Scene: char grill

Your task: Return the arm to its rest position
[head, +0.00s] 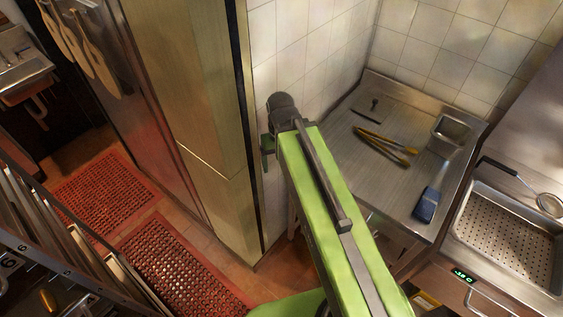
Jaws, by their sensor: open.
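My green arm (325,200) rises from the bottom of the head view towards the middle. A dark grey joint (283,104) is at its far end, in front of the white tiled wall. A small green part of mine shows below and left of that joint, mostly hidden behind the arm. My gripper's fingers are not visible in this view.
A steel worktop (375,185) at right holds yellow-handled tongs (385,145), a blue-handled brush (427,203) and a small steel pan (451,131). A perforated fryer basin (510,237) is at far right. A tall cabinet (190,100) stands left; red floor mats (105,190) lie beyond.

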